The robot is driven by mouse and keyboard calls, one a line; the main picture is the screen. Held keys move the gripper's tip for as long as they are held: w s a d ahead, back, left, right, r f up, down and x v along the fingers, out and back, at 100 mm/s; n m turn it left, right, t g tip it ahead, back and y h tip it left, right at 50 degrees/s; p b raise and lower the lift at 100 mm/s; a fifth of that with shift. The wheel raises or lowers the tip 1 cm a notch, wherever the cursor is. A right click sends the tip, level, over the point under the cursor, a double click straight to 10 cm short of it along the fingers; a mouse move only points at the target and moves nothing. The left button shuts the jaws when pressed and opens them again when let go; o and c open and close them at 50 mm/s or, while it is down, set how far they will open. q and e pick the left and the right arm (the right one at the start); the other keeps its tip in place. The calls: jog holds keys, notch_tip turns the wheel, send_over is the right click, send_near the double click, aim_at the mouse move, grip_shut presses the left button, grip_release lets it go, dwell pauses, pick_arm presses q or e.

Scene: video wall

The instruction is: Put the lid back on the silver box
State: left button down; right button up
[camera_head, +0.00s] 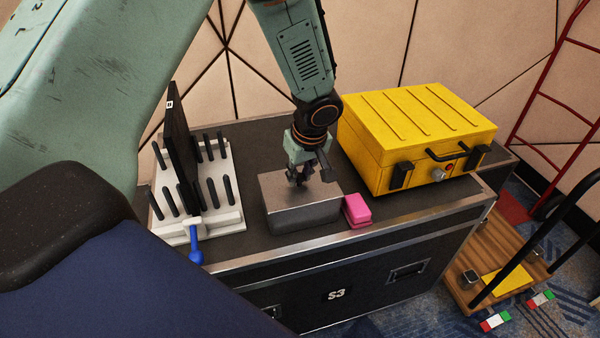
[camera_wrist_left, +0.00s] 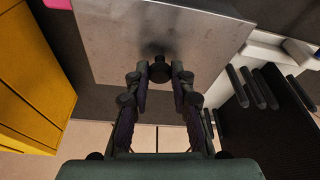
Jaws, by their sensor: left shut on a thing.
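The silver box (camera_head: 305,216) stands on the dark case top in the head view, between the white rack and the yellow case. Its flat grey lid (camera_head: 275,184) lies on top of it and looks level. The lid fills the upper middle of the left wrist view (camera_wrist_left: 120,40), with a dark round knob (camera_wrist_left: 160,70) on it. My left gripper (camera_head: 299,181) points down over the lid's middle, its fingers shut around the knob (camera_wrist_left: 160,88). Whether the lid sits fully down is hard to tell. My right gripper is not in view.
A pink block (camera_head: 357,210) lies close to the box's right side. The yellow case (camera_head: 415,130) stands at the right rear. A white rack (camera_head: 222,185) with black pegs and a dark panel stands at left, with a blue handle (camera_head: 195,243) at its front.

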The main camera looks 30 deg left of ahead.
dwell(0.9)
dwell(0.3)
pick_arm(q)
jog(key=c, duration=1.1)
grip_release()
jog(key=shift+o, duration=0.6)
jog(key=o, duration=0.4)
jog(key=shift+r, duration=0.1)
jog(key=shift+r+p, duration=2)
jog(key=shift+r, duration=1.45)
